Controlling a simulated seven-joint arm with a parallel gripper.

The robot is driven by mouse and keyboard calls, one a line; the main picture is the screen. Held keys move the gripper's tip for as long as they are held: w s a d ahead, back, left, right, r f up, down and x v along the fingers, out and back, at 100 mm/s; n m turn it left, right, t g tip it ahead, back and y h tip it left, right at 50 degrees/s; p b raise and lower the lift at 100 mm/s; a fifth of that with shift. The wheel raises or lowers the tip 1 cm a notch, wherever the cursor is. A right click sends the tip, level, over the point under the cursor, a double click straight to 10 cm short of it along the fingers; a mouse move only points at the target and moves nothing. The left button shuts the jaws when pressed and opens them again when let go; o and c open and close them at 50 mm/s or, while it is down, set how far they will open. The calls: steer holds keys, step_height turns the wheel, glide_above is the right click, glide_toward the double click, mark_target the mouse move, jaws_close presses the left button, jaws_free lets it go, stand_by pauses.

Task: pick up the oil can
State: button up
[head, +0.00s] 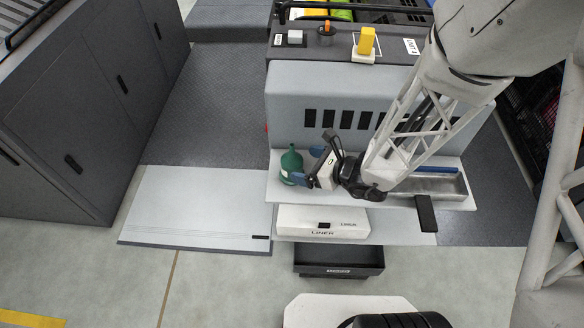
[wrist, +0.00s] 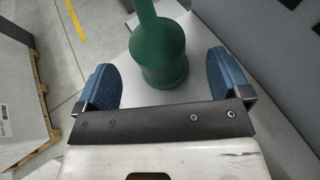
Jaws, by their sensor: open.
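The green oil can (head: 291,163) stands upright near the left end of the white shelf (head: 283,190) in the head view. In the wrist view the oil can (wrist: 162,55) shows ahead, its neck running up out of the frame. My gripper (head: 297,167) comes in from the right, close to the can. In the wrist view my gripper (wrist: 166,82) is open, its blue fingers spread to either side of the can's round body. I see gaps between the body and both fingers. The can's spout tip is out of the wrist view.
A long grey tray (head: 440,186) lies on the shelf to the right, partly behind my arm. A white labelled drawer (head: 322,221) and a dark bin (head: 338,260) sit below the shelf. A grey panel (head: 340,85) rises behind it.

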mark_target(298, 159)
steer(key=shift+a, duration=0.15)
steer(key=shift+f+x, duration=0.25)
steer(key=shift+x, duration=2.15)
steer(key=shift+c, duration=0.3)
steer(key=c, duration=1.3)
steer(key=shift+r, duration=0.15)
steer(key=shift+r, duration=1.15)
steer(key=s+d, duration=0.2)
steer(key=s, duration=0.3)
steer(key=s+d+r, duration=0.1)
steer(key=s+d, duration=0.1)
steer(key=s, duration=0.3)
steer(key=s+d+r, duration=0.1)
steer(key=s+d, duration=0.1)
steer(key=s, duration=0.2)
steer(key=shift+s+d+r, duration=0.2)
steer(key=shift+s+d, duration=0.05)
steer(key=shift+s, duration=0.15)
